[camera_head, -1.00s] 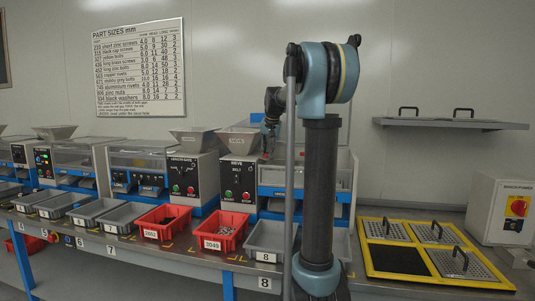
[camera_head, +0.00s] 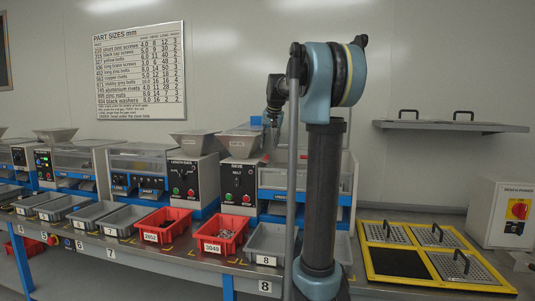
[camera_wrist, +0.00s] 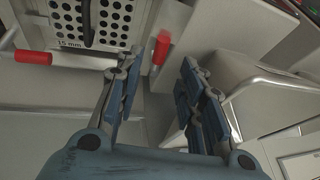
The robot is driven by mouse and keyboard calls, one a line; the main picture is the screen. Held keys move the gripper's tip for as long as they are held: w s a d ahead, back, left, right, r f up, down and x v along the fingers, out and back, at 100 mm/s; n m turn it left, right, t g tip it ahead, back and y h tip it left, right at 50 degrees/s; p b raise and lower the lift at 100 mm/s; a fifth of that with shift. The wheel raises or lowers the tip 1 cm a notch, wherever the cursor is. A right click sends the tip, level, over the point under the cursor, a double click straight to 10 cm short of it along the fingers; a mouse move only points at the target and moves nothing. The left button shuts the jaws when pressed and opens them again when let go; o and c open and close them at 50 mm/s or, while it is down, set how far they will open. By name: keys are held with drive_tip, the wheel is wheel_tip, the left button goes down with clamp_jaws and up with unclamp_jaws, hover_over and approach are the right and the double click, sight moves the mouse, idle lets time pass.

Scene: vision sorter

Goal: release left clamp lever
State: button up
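In the wrist view, my gripper (camera_wrist: 160,68) is open, with its two blue fingers spread and nothing between them. A red-handled lever (camera_wrist: 160,48) points upright just beyond the gap between the fingertips. A second red handle (camera_wrist: 33,57) lies sideways at the left, beside a perforated plate (camera_wrist: 110,18) marked 15 mm. I cannot tell for certain which of the two is the left clamp lever.
Red bins (camera_head: 220,234) and grey bins (camera_head: 268,243) line the bench front. A yellow-framed rack (camera_head: 372,268) with handled perforated plates is at the right. A wall shelf (camera_head: 450,125) holds more handled plates. Pale machine housings (camera_wrist: 265,95) crowd the right of the gripper.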

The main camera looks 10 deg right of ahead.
drive_tip(key=v, duration=0.6)
drive_tip(key=shift+c, duration=0.2)
